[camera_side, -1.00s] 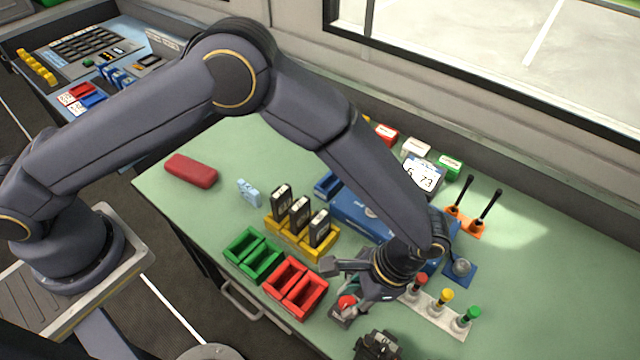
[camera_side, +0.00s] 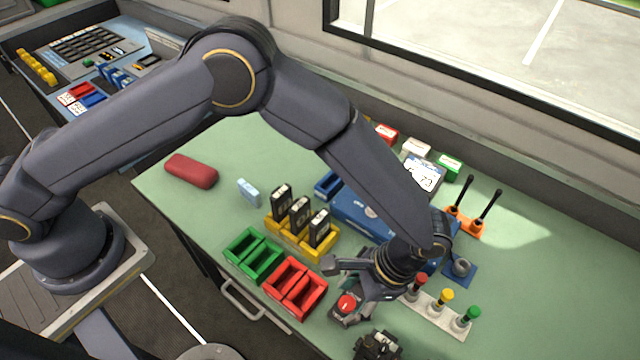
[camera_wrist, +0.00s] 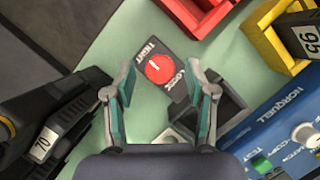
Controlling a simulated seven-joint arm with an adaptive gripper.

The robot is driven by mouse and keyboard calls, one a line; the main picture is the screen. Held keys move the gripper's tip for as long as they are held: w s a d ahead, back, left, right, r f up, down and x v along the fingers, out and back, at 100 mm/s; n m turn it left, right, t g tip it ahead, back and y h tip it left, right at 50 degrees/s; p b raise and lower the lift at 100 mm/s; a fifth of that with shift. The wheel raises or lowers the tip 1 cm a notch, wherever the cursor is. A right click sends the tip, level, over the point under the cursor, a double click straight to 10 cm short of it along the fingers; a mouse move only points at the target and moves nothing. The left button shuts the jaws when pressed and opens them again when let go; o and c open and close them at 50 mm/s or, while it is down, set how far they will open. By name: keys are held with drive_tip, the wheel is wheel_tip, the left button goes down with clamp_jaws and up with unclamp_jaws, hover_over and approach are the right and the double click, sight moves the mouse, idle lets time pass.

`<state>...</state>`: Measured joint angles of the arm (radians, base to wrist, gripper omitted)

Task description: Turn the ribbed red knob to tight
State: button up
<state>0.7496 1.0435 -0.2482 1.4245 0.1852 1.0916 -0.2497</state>
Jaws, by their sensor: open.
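The red knob (camera_wrist: 159,69) sits on a dark plate with TIGHT printed on one side and LOOSE on another. A short white mark shows on its top, on the side toward TIGHT. My gripper (camera_wrist: 161,80) is open, with one teal-padded finger on each side of the knob in the picture and a gap to it. I cannot tell the height of the fingertips over the plate. In the side view the knob (camera_side: 346,303) shows just left of my gripper (camera_side: 362,284), whose fingertips are mostly hidden. The ribs are too small to make out.
Red bins (camera_side: 296,288) stand left of the knob. A black device (camera_side: 377,345) lies at the front. A white strip (camera_side: 437,314) with red, yellow and green knobs is to the right. A blue torque box (camera_wrist: 275,125) stands close by.

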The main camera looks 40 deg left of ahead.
drive_tip(key=v, duration=1.1)
drive_tip(key=shift+r, duration=0.35)
